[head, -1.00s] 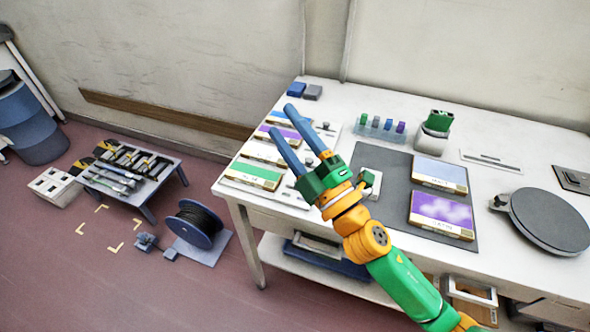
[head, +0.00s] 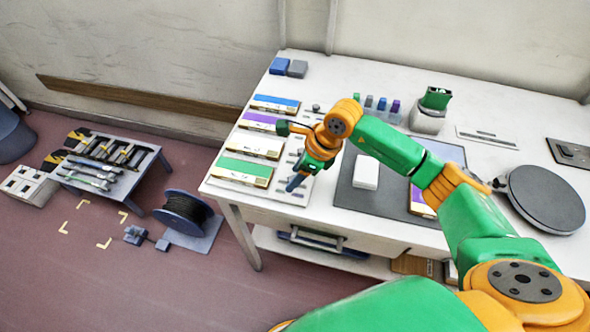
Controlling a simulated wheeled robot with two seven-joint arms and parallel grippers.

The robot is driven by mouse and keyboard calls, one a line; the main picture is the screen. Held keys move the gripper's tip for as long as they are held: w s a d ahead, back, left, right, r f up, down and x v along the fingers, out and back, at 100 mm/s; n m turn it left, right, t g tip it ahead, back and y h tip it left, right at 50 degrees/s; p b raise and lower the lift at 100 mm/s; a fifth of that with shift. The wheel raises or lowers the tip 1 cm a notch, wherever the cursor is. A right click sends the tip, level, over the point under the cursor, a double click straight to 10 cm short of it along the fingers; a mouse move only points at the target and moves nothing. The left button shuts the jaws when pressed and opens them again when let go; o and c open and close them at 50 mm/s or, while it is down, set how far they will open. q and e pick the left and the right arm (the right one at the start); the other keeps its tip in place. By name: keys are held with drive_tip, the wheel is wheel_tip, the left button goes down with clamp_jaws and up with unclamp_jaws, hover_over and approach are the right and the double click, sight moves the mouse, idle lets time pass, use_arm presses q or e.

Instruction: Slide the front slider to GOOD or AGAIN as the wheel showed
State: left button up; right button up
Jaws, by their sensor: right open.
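A white panel (head: 291,196) lies at the left end of the white table, with a row of blocks topped blue (head: 276,103), purple (head: 260,121), white (head: 255,146) and green (head: 243,169). Small grey sliders stand to the right of the blocks. No GOOD or AGAIN lettering is readable. My left gripper is out of view.
A dark round disc (head: 545,198) lies at the table's right. A grey mat (head: 350,195) holds a white block (head: 366,171) and a purple-topped block, partly behind my right arm. A green-topped holder (head: 432,110) stands at the back. A cable reel (head: 185,212) sits on the floor.

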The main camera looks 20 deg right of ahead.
drive_tip(key=shift+w+f, duration=0.15)
drive_tip(key=shift+f, duration=0.05)
clamp_jaws()
drive_tip(key=shift+r, duration=0.1)
idle(1.1)
